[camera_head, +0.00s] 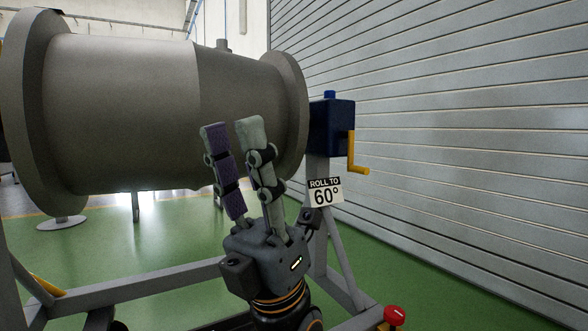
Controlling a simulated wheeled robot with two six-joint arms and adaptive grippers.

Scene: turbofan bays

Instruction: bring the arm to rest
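A grey stand frame (150,287) runs below the casing. A dark blue box (331,128) with a yellow crank handle (352,155) stands at right, above a "ROLL TO 60°" sign (326,193). A red button (395,315) sits low. A slatted shutter (480,130) fills the right side.

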